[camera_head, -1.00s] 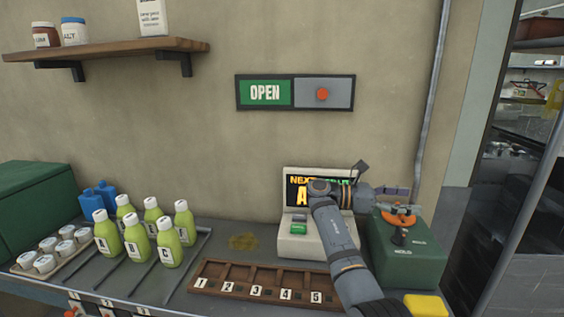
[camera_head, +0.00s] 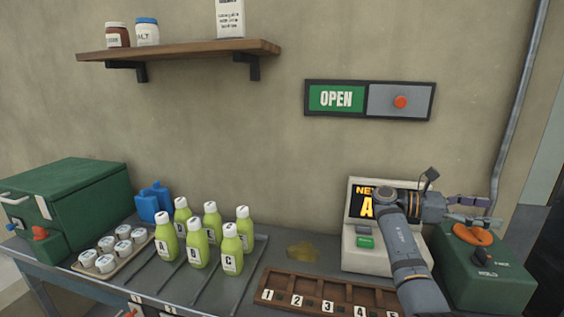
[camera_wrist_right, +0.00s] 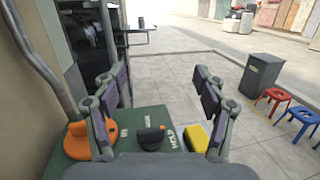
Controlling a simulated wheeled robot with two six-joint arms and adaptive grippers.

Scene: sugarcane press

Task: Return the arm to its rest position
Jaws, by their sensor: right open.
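My right arm comes in from the lower right in the head view, in front of the cream display unit (camera_head: 365,258). My right gripper (camera_head: 482,208) points to the right, above the green box (camera_head: 490,272) with the orange knob (camera_head: 473,234). In the right wrist view my right gripper (camera_wrist_right: 165,92) is open, its two fingers apart with nothing between them. Below it there are the orange knob (camera_wrist_right: 88,140), a black knob (camera_wrist_right: 150,137) and a yellow block (camera_wrist_right: 196,137). My left gripper is not in view.
Several green bottles (camera_head: 196,249) stand on the counter at left, beside capped cups on a tray (camera_head: 80,266) and a green cooler (camera_head: 80,195). A numbered wooden rack (camera_head: 312,284) lies at the front. A shelf (camera_head: 180,56) and an OPEN sign (camera_head: 337,98) are on the wall.

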